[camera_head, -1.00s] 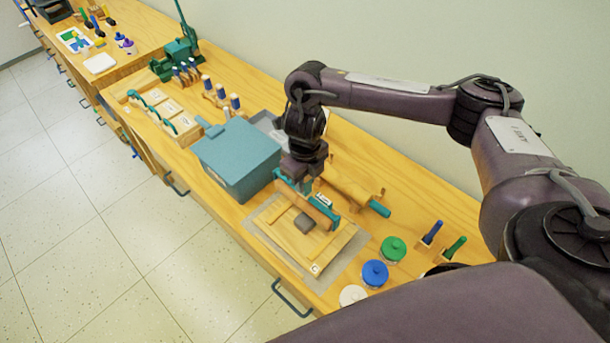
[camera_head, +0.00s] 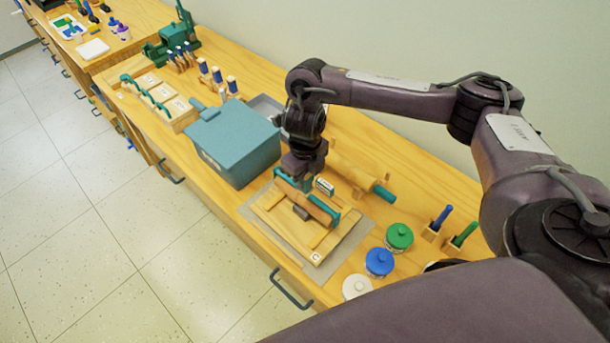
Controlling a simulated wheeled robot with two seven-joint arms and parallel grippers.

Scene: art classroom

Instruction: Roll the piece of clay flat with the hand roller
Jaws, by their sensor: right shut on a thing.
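The hand roller (camera_head: 318,208), a wooden cylinder in a teal frame, is in the grip of my right gripper (camera_head: 302,182), which is shut on its handle. The roller is over the middle of the wooden board (camera_head: 276,214). The small grey-brown piece of clay (camera_head: 300,212) lies on the board and shows at the roller's near side, with its far part hidden behind the roller. I cannot tell for sure whether the roller presses on the clay. My left gripper is not in view.
A teal box (camera_head: 236,150) stands close left of the board. A large wooden rolling pin (camera_head: 358,170) lies in a stand behind it. Jars with a green lid (camera_head: 399,236), blue lid (camera_head: 379,262) and white lid (camera_head: 356,286) stand to the right, near the counter's front edge.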

